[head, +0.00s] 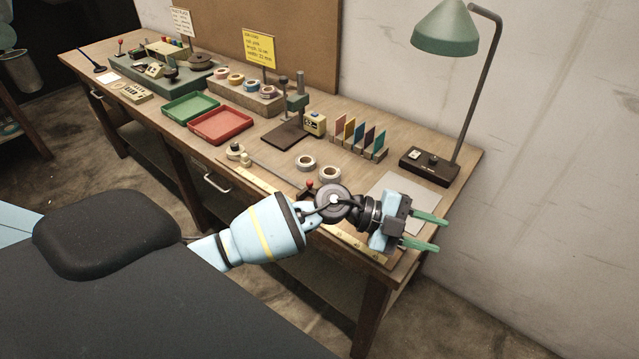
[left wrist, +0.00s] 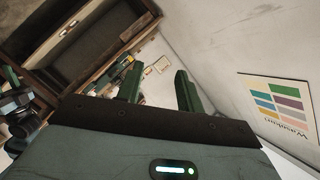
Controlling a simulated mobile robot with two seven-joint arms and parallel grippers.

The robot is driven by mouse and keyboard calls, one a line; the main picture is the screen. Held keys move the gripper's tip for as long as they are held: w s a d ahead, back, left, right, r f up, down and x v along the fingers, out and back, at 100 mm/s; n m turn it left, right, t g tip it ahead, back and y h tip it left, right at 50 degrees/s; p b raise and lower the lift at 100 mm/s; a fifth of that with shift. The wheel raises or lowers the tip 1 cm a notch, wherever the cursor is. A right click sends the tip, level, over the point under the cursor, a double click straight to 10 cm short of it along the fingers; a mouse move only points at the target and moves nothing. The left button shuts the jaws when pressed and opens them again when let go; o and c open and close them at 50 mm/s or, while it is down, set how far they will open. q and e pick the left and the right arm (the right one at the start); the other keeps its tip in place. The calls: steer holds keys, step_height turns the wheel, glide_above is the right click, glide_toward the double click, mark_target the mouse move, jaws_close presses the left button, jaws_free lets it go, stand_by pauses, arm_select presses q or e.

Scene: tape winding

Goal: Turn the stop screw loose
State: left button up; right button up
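I cannot pick out the stop screw with certainty. A long grey bar (head: 276,171) lies at the front of the bench. Small cream round parts (head: 236,150) are at its left end, and a red-knobbed lever (head: 309,184) stands near its right end.
A green lamp (head: 446,30) rises from a dark base (head: 430,166) at the right end. A red tray (head: 220,125) and green tray (head: 190,106) sit mid-bench.

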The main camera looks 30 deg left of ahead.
arm_select(q)
steer(key=w+a+f+g+y, duration=0.1)
steer(key=a, duration=0.1)
steer(key=a+f+m+g+y, duration=0.1)
steer(key=w+a+f+g+y, duration=0.1)
steer(key=a+y, duration=0.1)
steer(key=shift+w+a, duration=0.3)
steer(key=a+y, duration=0.1)
steer(key=w+a+y, duration=0.1)
steer(key=a, duration=0.2)
steer(key=shift+w+a+f+g+y, duration=0.15)
steer(key=shift+a+f+g+y, duration=0.15)
steer(key=shift+g+y, duration=0.1)
steer(key=a+r+n+y, duration=0.1)
steer(key=a+y, duration=0.1)
steer(key=a, duration=0.4)
steer(key=a+r+n+g+y, duration=0.1)
steer(key=a+r+y, duration=0.1)
steer(key=a, duration=0.4)
steer(key=w+a+r+n+g+y, duration=0.1)
steer(key=a+n+y, duration=0.1)
steer(key=a, duration=0.4)
steer(key=shift+w+a+r+y, duration=0.15)
steer(key=shift+r+y, duration=0.25)
steer(key=shift+y, duration=0.5)
steer(key=shift+f, duration=3.95)
jaws_close()
